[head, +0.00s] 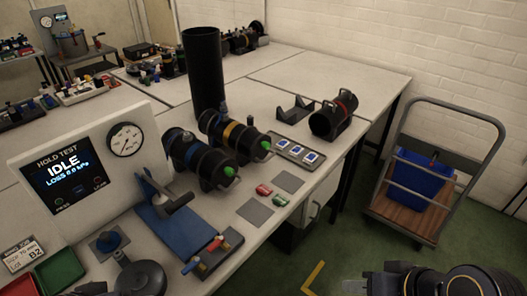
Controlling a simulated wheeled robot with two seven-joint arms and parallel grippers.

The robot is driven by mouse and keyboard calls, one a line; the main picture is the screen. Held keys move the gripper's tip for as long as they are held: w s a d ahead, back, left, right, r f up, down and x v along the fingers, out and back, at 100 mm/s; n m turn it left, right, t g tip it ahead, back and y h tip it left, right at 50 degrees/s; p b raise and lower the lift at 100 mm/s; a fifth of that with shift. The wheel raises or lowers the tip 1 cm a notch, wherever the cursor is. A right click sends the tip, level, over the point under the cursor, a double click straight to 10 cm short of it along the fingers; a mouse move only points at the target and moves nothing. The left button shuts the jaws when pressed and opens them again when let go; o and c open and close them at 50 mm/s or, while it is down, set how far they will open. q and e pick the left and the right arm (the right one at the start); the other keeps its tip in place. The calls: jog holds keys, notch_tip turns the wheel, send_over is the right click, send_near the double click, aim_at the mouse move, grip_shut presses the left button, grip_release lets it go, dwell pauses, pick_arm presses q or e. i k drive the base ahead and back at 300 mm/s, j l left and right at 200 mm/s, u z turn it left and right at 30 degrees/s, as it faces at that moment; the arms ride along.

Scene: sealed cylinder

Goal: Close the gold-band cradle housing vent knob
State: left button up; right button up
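The gold-band housing (233,134) is a black cylinder lying in a cradle near the middle of the bench, with a gold band around it. A green knob (265,146) sits on its near right end, and a small dark fitting (222,110) stands up at its far end. Whether the vent is open or shut is too small to tell. My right gripper (356,285) is at the bottom edge, beyond the bench's front edge and well apart from the housing. Its fingers are partly cut off, so their opening is unclear. My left gripper cannot be made out.
A blue-band housing (197,157) lies close on the left, and a red-band one (335,114) lies farther right. A tall black tube (204,72) stands behind. The hold-test panel (70,175) reads IDLE. A cart (419,200) stands right of the bench, with green floor between.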

aim_at(265, 145)
jog(key=i+l+u, duration=0.25)
jog(key=l+u, duration=0.3)
jog(key=l, duration=0.15)
jog(key=i+l+u, duration=0.25)
jog(key=l, duration=0.15)
jog(key=k+j, duration=0.05)
jog(key=k, duration=0.05)
